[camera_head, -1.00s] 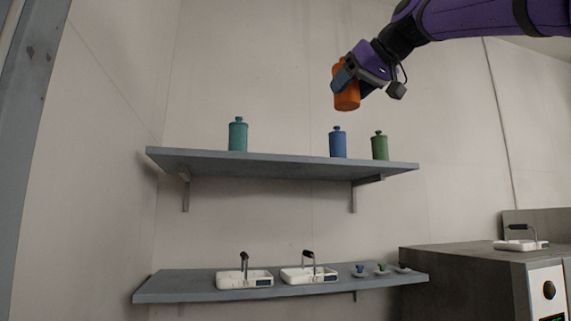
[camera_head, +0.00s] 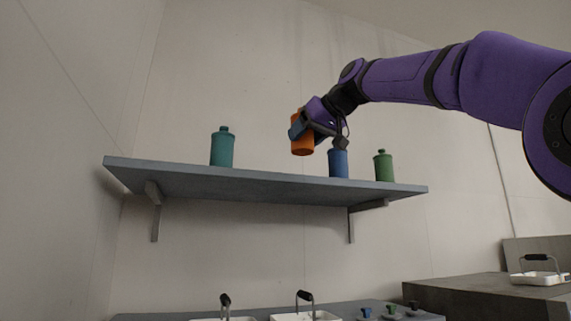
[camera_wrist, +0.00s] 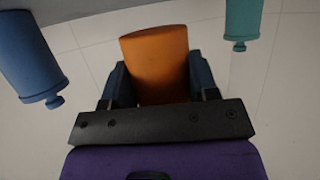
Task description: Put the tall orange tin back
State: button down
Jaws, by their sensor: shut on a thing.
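The orange tin (camera_head: 302,145) is held in my gripper (camera_head: 296,127), which is shut on it. In the head view it hangs just above the upper shelf (camera_head: 270,188), between the teal tin and the blue tin; a gap to the shelf is hard to judge. In the wrist view the orange tin (camera_wrist: 156,62) sits between the two fingers of my gripper (camera_wrist: 158,85). The fingers cover its sides and the palm hides its near end.
A blue tin (camera_head: 338,164) stands close right of the orange tin, with a green tin (camera_head: 384,168) farther right. A teal tin (camera_head: 222,150) stands left. Shelf space between teal and blue looks free. Below, a lower shelf (camera_head: 250,308) holds white trays with handles.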

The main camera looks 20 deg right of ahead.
jog(key=w, duration=0.2)
jog(key=w+a, duration=0.1)
jog(key=w, duration=0.2)
jog(key=w+a, duration=0.1)
jog(key=w, duration=0.1)
jog(key=shift+w+f, duration=0.4)
jog(key=shift+f, duration=1.75)
jog(key=shift+c, duration=1.9)
grip_release()
jog(key=shift+f, duration=0.1)
jog(key=v, duration=1.2)
